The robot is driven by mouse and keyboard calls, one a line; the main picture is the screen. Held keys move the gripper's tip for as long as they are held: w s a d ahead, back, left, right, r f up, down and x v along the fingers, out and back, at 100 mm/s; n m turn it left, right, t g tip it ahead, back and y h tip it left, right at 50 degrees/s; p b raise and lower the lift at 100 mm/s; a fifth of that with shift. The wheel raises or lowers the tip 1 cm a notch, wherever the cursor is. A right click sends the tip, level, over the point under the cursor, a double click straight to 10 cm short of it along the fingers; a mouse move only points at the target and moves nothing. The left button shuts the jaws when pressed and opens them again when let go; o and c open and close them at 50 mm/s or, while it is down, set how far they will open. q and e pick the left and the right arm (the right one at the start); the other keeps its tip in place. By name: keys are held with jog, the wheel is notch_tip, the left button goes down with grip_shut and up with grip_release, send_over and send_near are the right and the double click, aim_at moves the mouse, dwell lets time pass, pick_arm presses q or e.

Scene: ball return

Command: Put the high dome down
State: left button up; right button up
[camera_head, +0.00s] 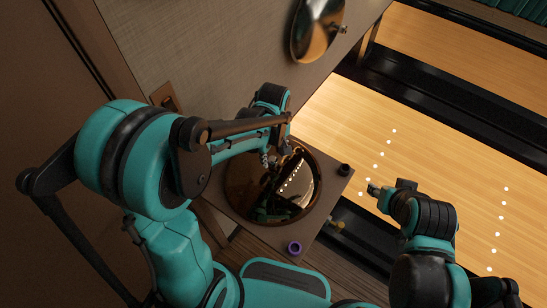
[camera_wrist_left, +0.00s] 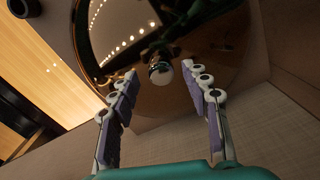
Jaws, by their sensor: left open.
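A large shiny brown dome (camera_head: 308,190) sits on a square brown top in the head view, directly below my left gripper (camera_head: 272,161). In the left wrist view the dome (camera_wrist_left: 215,75) fills the upper middle, and its small round metal knob (camera_wrist_left: 160,69) shows between the two fingertips. The left fingers (camera_wrist_left: 159,72) are spread on either side of the knob with gaps. A second shiny dome (camera_head: 312,30) with a small knob is at the top of the head view, by the grey wall; I cannot tell which is the high one. My right gripper (camera_head: 376,190) is apart, at right; its fingers are too small to read.
A purple ring (camera_head: 294,247) and a small dark cylinder (camera_head: 345,169) lie near the edges of the square top (camera_head: 336,190). The grey panel (camera_head: 210,50) stands close behind. Wooden lanes (camera_head: 440,120) with black gutters lie lower to the right.

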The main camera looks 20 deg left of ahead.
pick_arm(q)
notch_tip(320, 180, up, 9)
jog(key=p, duration=0.2)
jog(key=s+a+r+m+t, duration=0.4)
jog(key=s+m+t, duration=0.3)
jog(key=s+m, duration=0.3)
jog(key=shift+a+r, duration=0.4)
jog(key=shift+r, duration=0.25)
jog(key=shift+f, duration=0.1)
notch_tip(320, 180, down, 5)
jog(key=b, duration=0.5)
jog(key=shift+s+f, duration=0.1)
jog(key=shift+f, duration=0.1)
